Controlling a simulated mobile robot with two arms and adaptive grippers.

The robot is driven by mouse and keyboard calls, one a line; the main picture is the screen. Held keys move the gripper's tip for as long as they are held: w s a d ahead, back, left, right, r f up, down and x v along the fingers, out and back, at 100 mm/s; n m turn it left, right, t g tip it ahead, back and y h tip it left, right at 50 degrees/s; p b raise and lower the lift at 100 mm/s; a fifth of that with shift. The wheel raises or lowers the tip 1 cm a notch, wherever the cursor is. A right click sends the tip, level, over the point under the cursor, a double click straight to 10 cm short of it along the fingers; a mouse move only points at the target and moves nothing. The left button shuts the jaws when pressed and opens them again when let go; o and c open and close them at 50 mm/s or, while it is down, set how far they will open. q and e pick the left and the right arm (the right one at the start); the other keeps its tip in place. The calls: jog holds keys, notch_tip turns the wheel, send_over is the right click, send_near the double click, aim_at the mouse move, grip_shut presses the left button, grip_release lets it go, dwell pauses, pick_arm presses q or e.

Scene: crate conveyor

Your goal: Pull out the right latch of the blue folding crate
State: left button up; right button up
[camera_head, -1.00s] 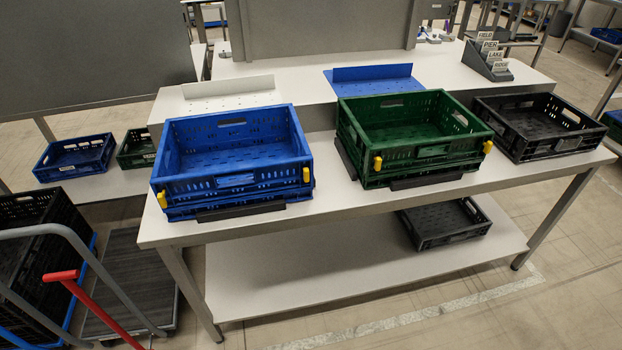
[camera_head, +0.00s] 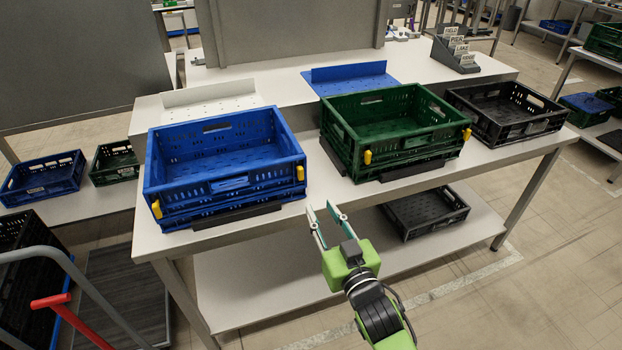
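The blue folding crate (camera_head: 225,180) stands unfolded and empty on the left part of the white table. Its right latch (camera_head: 300,173) is a small yellow tab at the front right corner. Its left latch (camera_head: 156,209) is a matching yellow tab at the front left corner. My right gripper (camera_head: 324,208) is green with two slim fingers, spread apart with nothing between them. It is in front of the table's front edge, to the right of and below the right latch, not touching the crate. My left gripper is not in view.
A green crate (camera_head: 410,150) with yellow latches stands right of the blue one on the table (camera_head: 215,240), with a gap between them. A black crate (camera_head: 510,128) is farther right. A trolley with a red handle (camera_head: 52,300) is at lower left.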

aim_at(302, 174)
jog(key=x, duration=1.3)
jog(key=shift+f, duration=0.15)
